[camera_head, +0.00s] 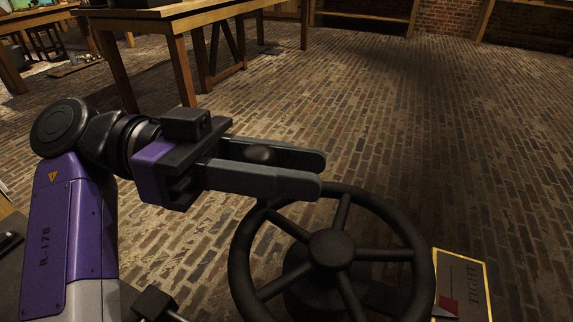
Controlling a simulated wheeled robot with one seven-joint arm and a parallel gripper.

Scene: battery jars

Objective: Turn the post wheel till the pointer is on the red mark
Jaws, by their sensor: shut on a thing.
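The black post wheel (416,240) lies nearly flat at the bottom of the view, with several spokes running from its rounded hub (331,249). My gripper (262,168) is above the wheel's upper left rim, its two grey fingers pointing right. They are shut on a dark rounded knob (260,153), whose top shows between them; the near finger hides its lower part and its join to the rim. A gold-edged plate (462,268) lettered "TIGHT" stands right of the wheel. A red mark (447,304) shows at its lower left. I cannot make out the pointer.
A wooden table (178,22) stands at the upper left, beyond my arm. A dark block on a rod (155,303) is at the bottom, left of the wheel. The brick floor (430,130) is clear at the right and beyond the wheel.

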